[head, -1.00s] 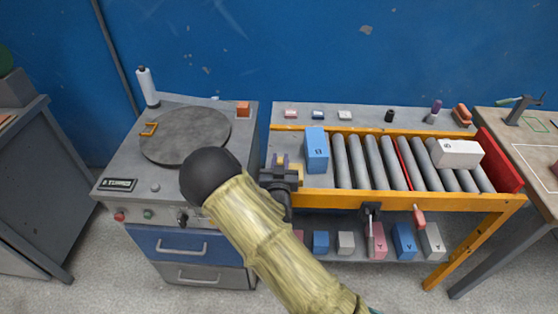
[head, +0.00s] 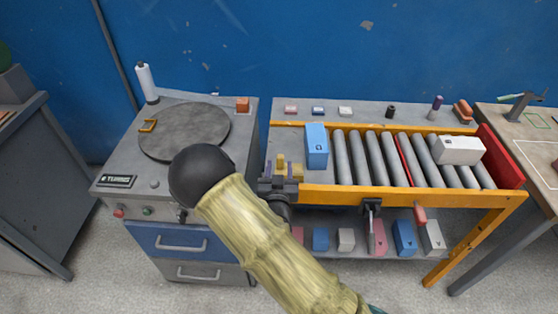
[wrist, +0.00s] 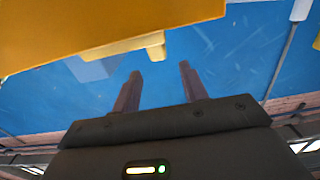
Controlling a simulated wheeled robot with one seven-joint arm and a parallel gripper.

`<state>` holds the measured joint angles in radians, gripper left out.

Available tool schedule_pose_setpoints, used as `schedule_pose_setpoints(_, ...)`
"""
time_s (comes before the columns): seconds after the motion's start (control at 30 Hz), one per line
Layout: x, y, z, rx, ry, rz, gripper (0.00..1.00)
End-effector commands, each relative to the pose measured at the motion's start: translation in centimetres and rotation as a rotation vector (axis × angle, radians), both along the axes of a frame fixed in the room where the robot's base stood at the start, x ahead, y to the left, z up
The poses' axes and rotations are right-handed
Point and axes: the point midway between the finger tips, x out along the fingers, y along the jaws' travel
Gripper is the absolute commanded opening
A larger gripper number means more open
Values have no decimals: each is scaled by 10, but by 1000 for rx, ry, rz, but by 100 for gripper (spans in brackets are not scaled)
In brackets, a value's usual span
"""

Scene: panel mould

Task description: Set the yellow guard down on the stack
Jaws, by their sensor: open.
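A yellow piece with a raised tab, which looks like the yellow guard (head: 296,171), is at the left end of the roller conveyor, just beyond my gripper (head: 270,178). Its base is partly hidden, so I cannot tell what it rests on. In the wrist view a large yellow body with a small tab (wrist: 155,47) fills the top. My gripper (wrist: 160,85) is open there, its two dark fingers apart with nothing between them, and the tab lies beyond the fingertips. I cannot make out a stack clearly.
A blue block (head: 316,147) stands right behind the yellow piece. A white block (head: 458,151) lies on the rollers at right. Several blocks sit on the lower shelf.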

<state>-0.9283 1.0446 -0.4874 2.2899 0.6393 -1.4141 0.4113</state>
Motion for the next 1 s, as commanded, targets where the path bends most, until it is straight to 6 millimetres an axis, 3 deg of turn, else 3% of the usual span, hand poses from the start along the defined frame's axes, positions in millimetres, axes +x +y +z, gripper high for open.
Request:
schedule_pose_setpoints(0.2, -43, 1, -2, -1, 3, -1, 43)
schedule_pose_setpoints(0.4, -64, 1, -1, 0, 1, -3, 43)
schedule_pose_setpoints(1.0, -67, 2, 0, -1, 0, 0, 43)
